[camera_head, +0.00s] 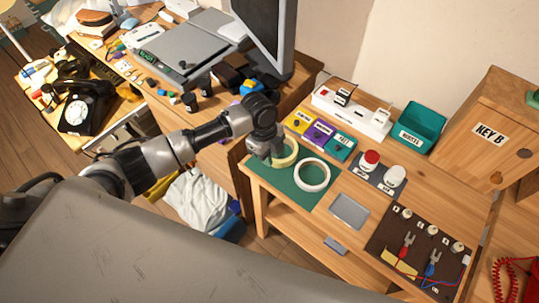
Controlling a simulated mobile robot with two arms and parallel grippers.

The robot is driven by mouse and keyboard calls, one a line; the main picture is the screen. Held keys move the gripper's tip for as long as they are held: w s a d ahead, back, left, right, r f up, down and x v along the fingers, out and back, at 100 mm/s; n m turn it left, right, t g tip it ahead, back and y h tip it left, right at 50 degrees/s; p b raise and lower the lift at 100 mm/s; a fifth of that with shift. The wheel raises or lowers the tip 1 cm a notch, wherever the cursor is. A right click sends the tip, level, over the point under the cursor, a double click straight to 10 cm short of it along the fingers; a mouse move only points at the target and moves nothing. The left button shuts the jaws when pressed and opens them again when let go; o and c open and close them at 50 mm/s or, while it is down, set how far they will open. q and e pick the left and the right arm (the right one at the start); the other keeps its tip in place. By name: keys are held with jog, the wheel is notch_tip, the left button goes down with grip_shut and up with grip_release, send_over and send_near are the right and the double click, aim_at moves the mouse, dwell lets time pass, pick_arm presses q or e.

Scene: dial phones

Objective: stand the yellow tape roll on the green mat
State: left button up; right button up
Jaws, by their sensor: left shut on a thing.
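The yellow tape roll (291,150) is a pale yellow ring over the upper part of the green mat (285,187). My left gripper (277,158) is shut on the left side of the yellow tape roll and partly covers it. I cannot tell whether the roll touches the mat or hangs just above it. A white tape roll (326,178) lies close to its right on the mat. My right gripper is not in view.
Yellow, purple and teal boxes (319,132) stand behind the mat. A white power strip (365,122), a teal bin (432,119) and red and white buttons (371,158) are farther right. A grey plate (349,210) and a dark wiring board (383,244) lie near the front. The mat's front-left part is clear.

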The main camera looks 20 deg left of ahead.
pick_arm(q)
jog(key=shift+f, duration=0.4)
jog(key=shift+f, duration=0.1)
jog(key=o, duration=0.7)
jog(key=r, duration=0.4)
jog(key=a+r, duration=0.1)
jog(key=r, duration=0.3)
jog(key=w+a+r, duration=0.1)
jog(key=r, duration=0.3)
jog(key=shift+a, duration=0.1)
